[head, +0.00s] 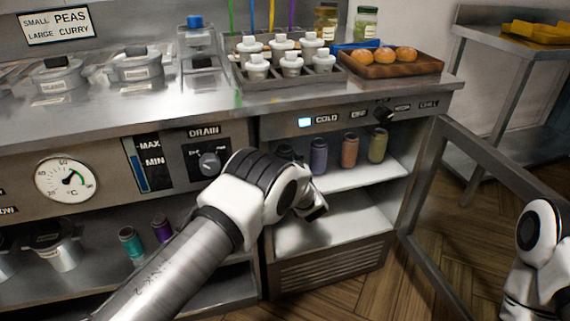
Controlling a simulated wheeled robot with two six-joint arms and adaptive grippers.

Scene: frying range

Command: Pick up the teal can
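The teal can (131,243) stands upright on the open lower shelf at the left, beside a purple can (162,229). My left arm crosses in front of the counter from the bottom left. My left gripper (315,208) is at the mouth of the open cold cabinet, to the right of the teal can and well apart from it. The wrist mostly hides its fingers, so I cannot see whether it is open or shut. My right arm shows at the right edge, but its gripper is not visible.
Purple, orange and olive cans (378,145) stand on the upper cabinet shelf (365,177); a dark one is partly hidden by my arm. The cabinet door (490,170) stands open at the right. A lidded metal pot (57,248) stands left of the teal can.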

